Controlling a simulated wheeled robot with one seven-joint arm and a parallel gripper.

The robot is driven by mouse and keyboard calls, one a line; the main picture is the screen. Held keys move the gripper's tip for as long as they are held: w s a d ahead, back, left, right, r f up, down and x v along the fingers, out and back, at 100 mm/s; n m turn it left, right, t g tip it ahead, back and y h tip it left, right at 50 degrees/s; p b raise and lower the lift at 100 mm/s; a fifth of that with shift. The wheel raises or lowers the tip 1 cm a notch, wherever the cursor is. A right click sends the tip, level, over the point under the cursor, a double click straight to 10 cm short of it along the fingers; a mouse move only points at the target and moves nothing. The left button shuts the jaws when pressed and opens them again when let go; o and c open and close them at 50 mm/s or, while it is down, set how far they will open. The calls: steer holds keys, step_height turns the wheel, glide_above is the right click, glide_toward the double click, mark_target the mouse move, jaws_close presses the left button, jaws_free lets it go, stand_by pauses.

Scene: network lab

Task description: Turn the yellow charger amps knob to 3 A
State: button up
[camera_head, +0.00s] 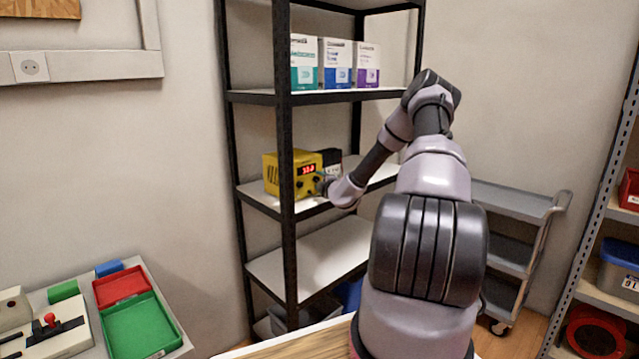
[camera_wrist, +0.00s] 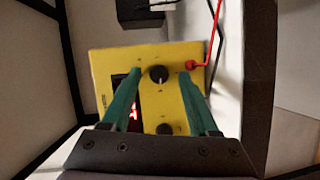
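The yellow charger (camera_head: 271,175) sits on a middle shelf, with a red lit display (camera_head: 308,169) whose digits are too small to read surely. In the wrist view the charger (camera_wrist: 103,67) shows its front panel, turned in the picture. One black knob (camera_wrist: 158,74) lies between my fingertips, with a pale mark on its rim. A second black knob (camera_wrist: 164,129) is lower, between the fingers. I cannot read which is the amps knob. My gripper (camera_wrist: 160,73) is open, its green fingers on either side of the first knob with visible gaps. In the head view my gripper (camera_head: 321,184) is at the panel.
A red lead (camera_wrist: 213,35) plugs into the panel near my right finger. A black box (camera_head: 331,158) stands beside the charger. The black shelf post (camera_head: 285,130) is close in front. White boxes (camera_head: 337,62) stand on the shelf above. The shelf below (camera_head: 315,255) is mostly bare.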

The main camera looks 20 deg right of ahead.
steer(key=s+r, duration=0.1)
steer(key=s, duration=0.9)
steer(key=shift+s+a+r, duration=0.15)
steer(key=shift+s+a, duration=0.05)
steer(key=shift+s, duration=0.15)
steer(key=shift+s, duration=0.1)
